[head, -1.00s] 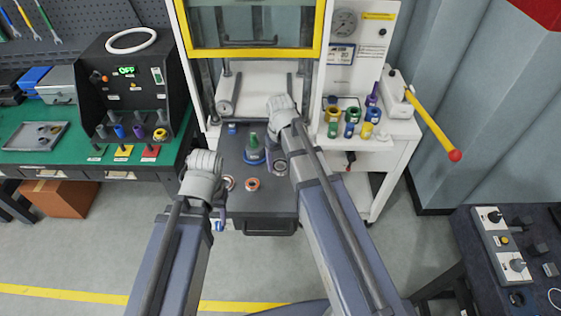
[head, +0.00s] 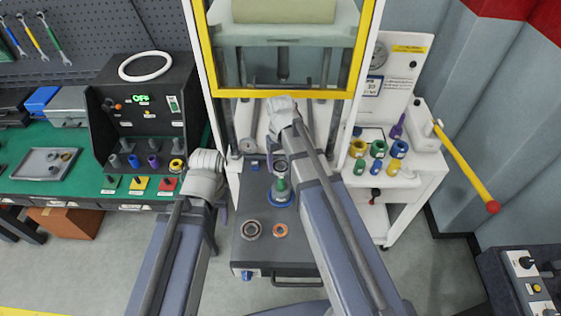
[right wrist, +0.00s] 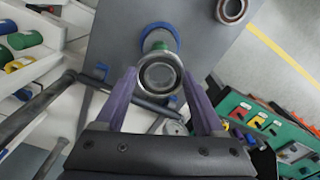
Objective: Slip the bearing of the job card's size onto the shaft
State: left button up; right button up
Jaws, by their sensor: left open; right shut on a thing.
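The shaft (head: 281,184) is green and stands upright on a round blue base (head: 279,202) on the grey bench. In the right wrist view the blue base (right wrist: 164,30) shows just beyond the held bearing. My right gripper (head: 277,158) is shut on a steel bearing (right wrist: 160,72), held level between its purple fingers (right wrist: 159,75). My left gripper (head: 222,212) is open and empty, left of the bench. The job card (head: 373,86) is too small to read surely.
Two more bearings, a larger one (head: 251,230) and one with an orange centre (head: 281,230), lie on the front of the bench. The yellow-framed press (head: 285,93) stands behind. Several coloured sleeves (head: 377,149) are on the white side cart at right.

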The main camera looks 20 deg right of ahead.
aim_at(281, 178)
jog(key=shift+s+f, duration=0.2)
notch_tip(281, 178, down, 2)
jog(key=shift+w+b, duration=0.15)
jog(key=shift+b, duration=1.05)
jog(key=shift+f+b, duration=0.55)
jog(key=shift+b, duration=0.05)
jog(key=shift+f, duration=0.1)
jog(key=shift+f+b, duration=2.05)
jog(key=shift+b, duration=0.1)
jog(key=shift+f+b, duration=0.3)
jog(key=o, duration=1.3)
jog(key=shift+c, duration=0.2)
